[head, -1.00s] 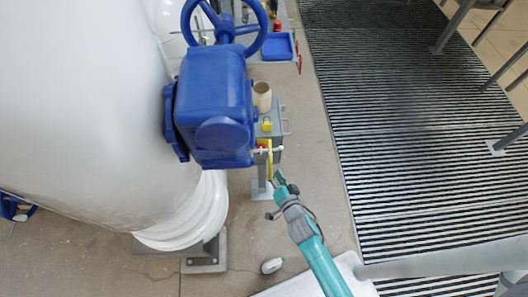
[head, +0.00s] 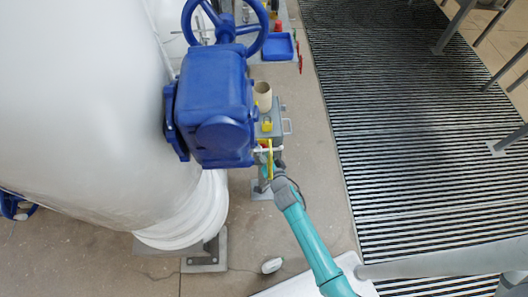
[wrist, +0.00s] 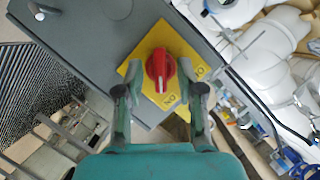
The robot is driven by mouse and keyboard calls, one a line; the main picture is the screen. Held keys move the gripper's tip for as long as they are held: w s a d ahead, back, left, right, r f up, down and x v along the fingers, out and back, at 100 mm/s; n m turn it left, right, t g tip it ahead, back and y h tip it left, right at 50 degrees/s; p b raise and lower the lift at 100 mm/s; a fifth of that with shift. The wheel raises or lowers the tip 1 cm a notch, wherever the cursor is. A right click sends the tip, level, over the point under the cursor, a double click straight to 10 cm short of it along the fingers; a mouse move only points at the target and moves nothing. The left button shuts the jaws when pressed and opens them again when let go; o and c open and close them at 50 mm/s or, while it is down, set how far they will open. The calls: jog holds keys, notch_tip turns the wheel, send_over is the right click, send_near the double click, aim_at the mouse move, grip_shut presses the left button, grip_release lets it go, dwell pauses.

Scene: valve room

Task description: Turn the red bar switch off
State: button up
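The red bar switch (wrist: 160,70) sits on a yellow plate (wrist: 133,73) on the face of a grey box (wrist: 92,45) in the wrist view. Lettering shows on the plate near two of its corners. My gripper (wrist: 160,92) is open, with one finger on each side of the red bar. I cannot tell whether the fingers touch it. In the head view my gripper (head: 265,170) is at the front of the grey box, mostly hidden by the yellow part and the wrist. The red bar is not clearly visible there.
A large blue valve body (head: 212,105) with a handwheel (head: 223,30) stands left of the box, beside a thick white pipe (head: 80,110). A beige cup-like object (head: 262,96) stands near the box. Grating floor (head: 410,130) lies to the right.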

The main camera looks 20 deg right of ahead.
jog(key=shift+w, duration=0.1)
grip_shut()
jog(key=shift+n, duration=0.3)
jog(key=shift+w+a+n+g+h, duration=0.15)
jog(key=shift+n+g+h, duration=0.3)
jog(key=shift+n+h, duration=1.15)
jog(key=shift+a+n+g+h, duration=0.3)
jog(key=shift+n+h, duration=0.65)
jog(key=shift+n, duration=1.3)
jog(key=shift+w+a+n+g+h, duration=0.1)
jog(key=shift+n+g+h, duration=0.45)
jog(key=shift+n+h, duration=1.05)
jog(key=shift+n+y, duration=0.35)
jog(key=shift+n, duration=0.1)
